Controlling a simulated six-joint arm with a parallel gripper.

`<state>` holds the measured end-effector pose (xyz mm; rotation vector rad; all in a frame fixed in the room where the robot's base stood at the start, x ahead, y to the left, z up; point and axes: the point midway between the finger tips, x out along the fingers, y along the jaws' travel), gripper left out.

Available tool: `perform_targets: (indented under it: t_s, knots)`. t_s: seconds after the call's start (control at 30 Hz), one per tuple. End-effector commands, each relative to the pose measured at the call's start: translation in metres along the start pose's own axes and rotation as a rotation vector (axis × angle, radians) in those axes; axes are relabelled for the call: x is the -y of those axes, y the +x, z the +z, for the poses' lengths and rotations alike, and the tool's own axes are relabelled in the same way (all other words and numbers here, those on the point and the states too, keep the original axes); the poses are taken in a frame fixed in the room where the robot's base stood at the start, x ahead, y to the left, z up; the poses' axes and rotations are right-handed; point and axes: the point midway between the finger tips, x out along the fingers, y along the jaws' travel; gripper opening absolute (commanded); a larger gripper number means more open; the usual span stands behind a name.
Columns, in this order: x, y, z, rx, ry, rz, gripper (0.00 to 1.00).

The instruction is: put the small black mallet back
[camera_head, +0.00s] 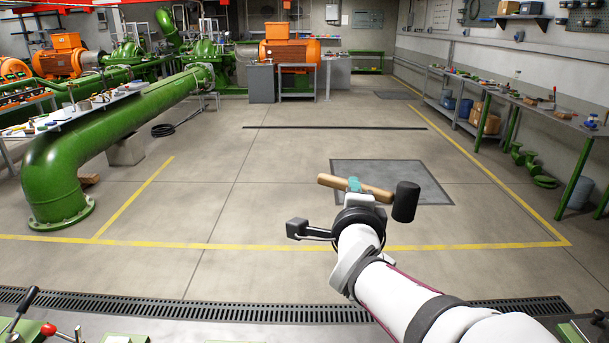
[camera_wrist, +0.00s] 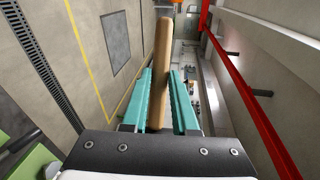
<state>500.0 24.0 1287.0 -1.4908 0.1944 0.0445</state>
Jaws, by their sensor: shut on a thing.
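The small black mallet (camera_head: 405,202) has a black head and a wooden handle. My gripper (camera_head: 354,185) is shut on the wooden handle and holds it up in the air over the open floor. In the head view the handle points to the left and the head hangs at the right of my gripper. In the wrist view the handle (camera_wrist: 162,70) stands between the two teal fingers of my gripper (camera_wrist: 160,95). The mallet's head is not seen in the wrist view.
A long workbench (camera_head: 530,102) with tools runs along the right wall. Another tool-laden bench (camera_head: 75,115) stands at the left beside a large green pipe (camera_head: 120,140). The floor in the middle is clear. Green surfaces with levers (camera_head: 22,310) lie at the bottom left.

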Motion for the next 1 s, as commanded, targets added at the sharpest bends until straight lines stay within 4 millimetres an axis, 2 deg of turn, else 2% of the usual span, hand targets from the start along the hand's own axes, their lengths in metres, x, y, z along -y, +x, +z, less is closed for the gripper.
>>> perform_targets:
  t_s: [0.17,0.33,0.47,0.53,0.67,0.8,0.9,1.0]
  knots:
    - [-0.022,0.017,0.027,-0.097,0.091,0.13,0.0]
    - [-0.055,0.027,0.057,-0.227,0.217,0.277,0.0]
    - [-0.098,0.028,0.092,-0.371,0.387,0.425,0.0]
    - [-0.131,0.022,0.118,-0.461,0.522,0.514,0.0]
    - [-0.192,-0.001,0.167,-0.59,0.778,0.637,0.0]
    - [-0.258,-0.044,0.221,-0.67,1.019,0.722,0.0]
    - [-0.297,-0.077,0.254,-0.695,1.143,0.755,0.0]
    - [-0.326,-0.105,0.278,-0.705,1.228,0.773,0.0]
